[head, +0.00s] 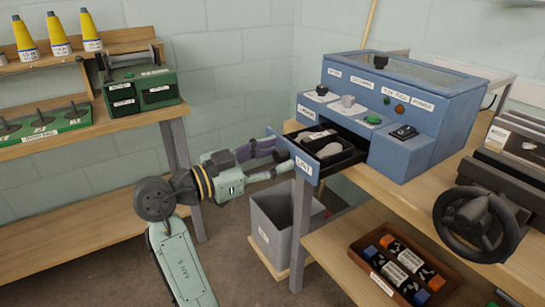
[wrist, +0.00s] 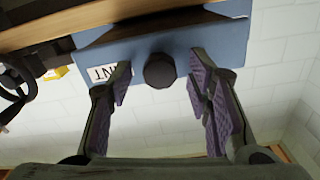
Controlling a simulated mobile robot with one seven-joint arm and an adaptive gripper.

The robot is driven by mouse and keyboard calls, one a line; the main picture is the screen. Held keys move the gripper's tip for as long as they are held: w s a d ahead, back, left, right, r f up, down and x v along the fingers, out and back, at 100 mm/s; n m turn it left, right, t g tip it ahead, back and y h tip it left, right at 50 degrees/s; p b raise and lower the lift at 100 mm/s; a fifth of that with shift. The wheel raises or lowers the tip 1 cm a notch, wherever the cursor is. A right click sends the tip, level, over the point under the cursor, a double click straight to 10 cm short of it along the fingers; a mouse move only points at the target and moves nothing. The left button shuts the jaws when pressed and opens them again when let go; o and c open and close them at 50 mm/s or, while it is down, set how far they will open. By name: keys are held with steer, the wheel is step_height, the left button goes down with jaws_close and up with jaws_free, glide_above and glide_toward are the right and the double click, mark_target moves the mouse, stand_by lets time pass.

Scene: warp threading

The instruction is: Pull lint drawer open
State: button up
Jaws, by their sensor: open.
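The lint drawer (head: 306,168) is part of a blue machine (head: 425,143) on the right bench. It stands pulled out, with its dark inside and a grey and white item (head: 326,150) showing. My gripper (head: 283,157) is at the left of the drawer front, its fingers pointing toward it. In the wrist view, the blue drawer front (wrist: 205,38) with its label spans the top. Its dark round knob (wrist: 159,70) lies between my open gripper's (wrist: 160,82) purple-padded fingers, with gaps on both sides. The knob is not clear in the head view.
A grey bin (head: 283,232) stands below the drawer. A tray (head: 398,272) with labelled rolls sits on the lower shelf. A black handwheel (head: 476,224) is at the right. The left bench holds yellow cones (head: 58,35) and a green box (head: 139,92).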

steer(key=v, duration=1.2)
